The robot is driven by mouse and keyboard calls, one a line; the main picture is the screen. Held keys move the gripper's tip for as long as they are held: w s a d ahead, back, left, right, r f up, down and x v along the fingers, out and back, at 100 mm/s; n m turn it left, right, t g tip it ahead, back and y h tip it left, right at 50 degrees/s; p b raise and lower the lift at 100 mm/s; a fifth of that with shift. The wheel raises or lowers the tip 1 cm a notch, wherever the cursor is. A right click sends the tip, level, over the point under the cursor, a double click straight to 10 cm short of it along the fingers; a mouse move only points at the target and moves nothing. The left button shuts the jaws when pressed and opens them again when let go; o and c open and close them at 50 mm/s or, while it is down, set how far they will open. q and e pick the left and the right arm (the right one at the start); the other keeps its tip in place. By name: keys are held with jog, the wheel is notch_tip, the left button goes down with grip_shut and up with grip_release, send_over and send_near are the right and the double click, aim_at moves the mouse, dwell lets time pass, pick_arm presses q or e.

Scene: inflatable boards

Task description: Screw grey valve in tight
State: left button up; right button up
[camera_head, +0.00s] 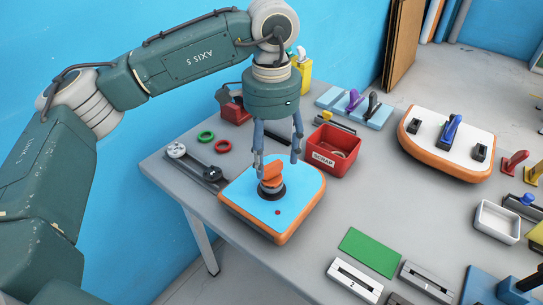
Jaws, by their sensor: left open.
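A small inflatable board (307,195) with a light blue top and orange sides lies near the table's left front edge. A valve (271,191) with a dark grey round base sits upright on the board, with an orange part (272,173) on top. I cannot tell from here how deep the valve sits. My left gripper (277,167) points down over the valve. Its fingers are spread, one on each side of the orange part, and whether either touches it is unclear. My right gripper is not in view.
A red bin (333,150) labelled SCRAP stands close behind the board. A grey tool (192,161) lies at its left, near two rings. A white-topped board (430,128) is at the right. A green mat (370,252) lies in front, with bare table between.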

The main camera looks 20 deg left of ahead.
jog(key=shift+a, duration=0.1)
pick_arm(q)
jog(key=shift+n, duration=0.9)
jog(key=shift+n+b, duration=0.35)
jog(key=shift+n, duration=0.75)
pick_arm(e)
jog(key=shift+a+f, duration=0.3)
pick_arm(q)
jog(key=n, duration=0.3)
jog(key=shift+n+b, duration=0.3)
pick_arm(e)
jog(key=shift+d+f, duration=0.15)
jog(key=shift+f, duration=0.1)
pick_arm(q)
jog(key=shift+n, duration=0.3)
jog(key=n, duration=0.3)
jog(key=shift+n, duration=0.4)
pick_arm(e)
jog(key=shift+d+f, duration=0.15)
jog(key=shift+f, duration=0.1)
